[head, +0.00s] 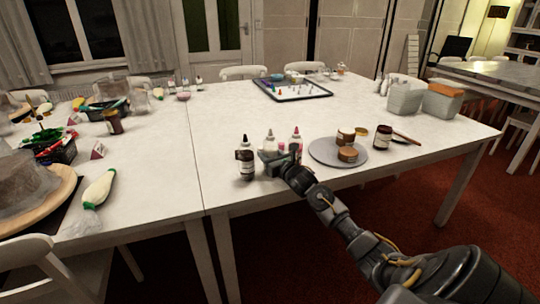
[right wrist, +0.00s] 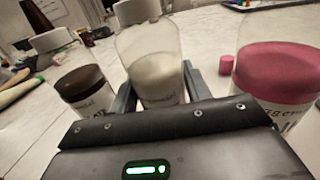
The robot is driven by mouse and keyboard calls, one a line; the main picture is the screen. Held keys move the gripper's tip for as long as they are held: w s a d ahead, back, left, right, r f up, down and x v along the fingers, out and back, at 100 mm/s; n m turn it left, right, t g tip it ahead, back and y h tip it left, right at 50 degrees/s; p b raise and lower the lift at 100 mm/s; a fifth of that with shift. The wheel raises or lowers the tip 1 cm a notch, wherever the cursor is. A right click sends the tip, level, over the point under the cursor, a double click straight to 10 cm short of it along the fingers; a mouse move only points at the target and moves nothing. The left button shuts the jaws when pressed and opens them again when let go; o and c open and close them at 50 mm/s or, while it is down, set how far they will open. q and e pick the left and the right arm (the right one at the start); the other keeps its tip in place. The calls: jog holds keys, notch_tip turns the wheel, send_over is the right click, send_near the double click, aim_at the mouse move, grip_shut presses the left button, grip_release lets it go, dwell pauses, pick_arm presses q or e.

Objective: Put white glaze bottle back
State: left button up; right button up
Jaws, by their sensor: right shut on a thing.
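The white glaze bottle (head: 269,137) is clear with white glaze in its lower part. It stands upright between two other bottles near the front edge of the middle table. My right gripper (head: 272,156) is shut on it; in the right wrist view the fingers (right wrist: 158,92) lie on both sides of the white glaze bottle (right wrist: 155,72). The gripper hides its base, so I cannot tell whether it touches the table. A dark brown glaze bottle (head: 246,162) stands to its left and a pink-red glaze bottle (head: 296,137) to its right. My left gripper is not in view.
A grey turntable (head: 323,154) with brown jars stands to the right, with a dark jar (head: 383,137) past it. A small pink cap (right wrist: 226,66) lies near the pink bottle. A framed tray (head: 291,95) lies behind.

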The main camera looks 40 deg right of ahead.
jog(key=shift+f, duration=0.1)
jog(key=o, duration=0.7)
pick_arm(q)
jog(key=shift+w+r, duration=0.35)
pick_arm(e)
jog(key=shift+r, duration=0.2)
jog(key=shift+s+a+f, duration=0.1)
jog(key=shift+s+f, duration=0.1)
jog(key=shift+s, duration=0.45)
jog(key=s, duration=0.3)
jog(key=s+a, duration=0.1)
jog(key=s, duration=0.5)
jog(key=shift+s+a, duration=0.15)
jog(key=shift+s, duration=0.05)
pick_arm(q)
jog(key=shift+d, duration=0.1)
pick_arm(e)
jog(key=shift+s+a+r, duration=0.1)
jog(key=shift+s, duration=0.5)
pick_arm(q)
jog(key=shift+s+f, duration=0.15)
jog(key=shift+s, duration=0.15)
